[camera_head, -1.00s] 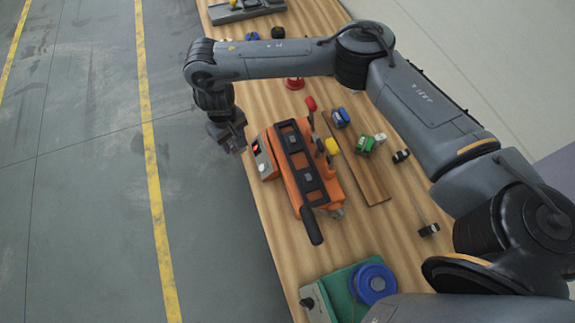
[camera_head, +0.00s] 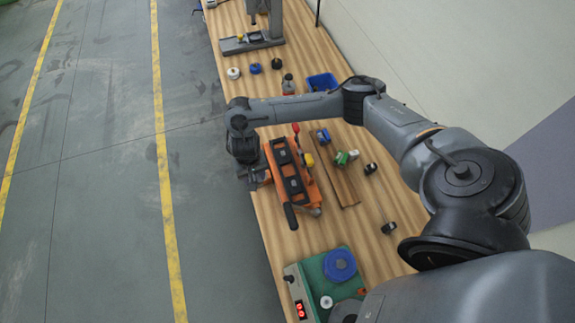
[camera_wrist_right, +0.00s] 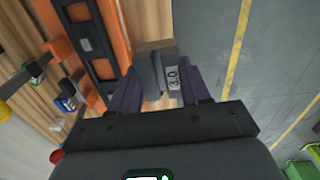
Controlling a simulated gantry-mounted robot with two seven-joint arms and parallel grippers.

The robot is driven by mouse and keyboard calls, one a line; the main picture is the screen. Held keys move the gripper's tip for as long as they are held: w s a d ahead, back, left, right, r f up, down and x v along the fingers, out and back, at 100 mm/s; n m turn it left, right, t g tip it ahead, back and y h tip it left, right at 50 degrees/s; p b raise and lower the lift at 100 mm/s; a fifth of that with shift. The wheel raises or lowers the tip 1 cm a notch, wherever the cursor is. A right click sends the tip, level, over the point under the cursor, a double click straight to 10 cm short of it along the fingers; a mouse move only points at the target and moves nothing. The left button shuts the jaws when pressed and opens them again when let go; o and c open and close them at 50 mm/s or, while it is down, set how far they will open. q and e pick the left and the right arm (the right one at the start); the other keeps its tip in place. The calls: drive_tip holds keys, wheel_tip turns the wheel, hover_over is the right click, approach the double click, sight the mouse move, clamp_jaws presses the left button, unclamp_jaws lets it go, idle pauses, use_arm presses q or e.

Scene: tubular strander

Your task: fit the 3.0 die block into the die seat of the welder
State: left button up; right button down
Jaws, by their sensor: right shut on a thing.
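The orange welder (camera_head: 298,180) with its long black top plate stands on the bench in the head view. Its orange body (camera_wrist_right: 118,32) and black plate (camera_wrist_right: 92,45) also show in the right wrist view. My right gripper (camera_head: 256,180) is at the welder's left side, over the bench edge. In the right wrist view my right gripper (camera_wrist_right: 157,88) is shut on a grey die block (camera_wrist_right: 158,72) with a "3.0" label. The block is close beside the welder; whether it touches is unclear. I cannot make out the die seat. My left gripper is not in view.
A green machine with a blue disc (camera_head: 339,265) is at the near end. A grey press stand (camera_head: 250,42) is at the far end.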

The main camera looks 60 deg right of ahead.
drive_tip(key=s+d+p, duration=0.1)
drive_tip(key=s+d, duration=0.1)
drive_tip(key=b, duration=0.4)
approach(288, 171)
drive_tip(key=shift+a+f+m, duration=0.2)
drive_tip(key=shift+a+m, duration=0.05)
drive_tip(key=shift+m, duration=0.05)
drive_tip(key=shift+d+f, duration=0.25)
drive_tip(key=shift+d, duration=0.05)
wheel_tip(288, 171, down, 3)
drive_tip(key=shift+f, duration=0.5)
drive_tip(key=shift+f, duration=0.1)
drive_tip(key=c, duration=0.5)
unclamp_jaws()
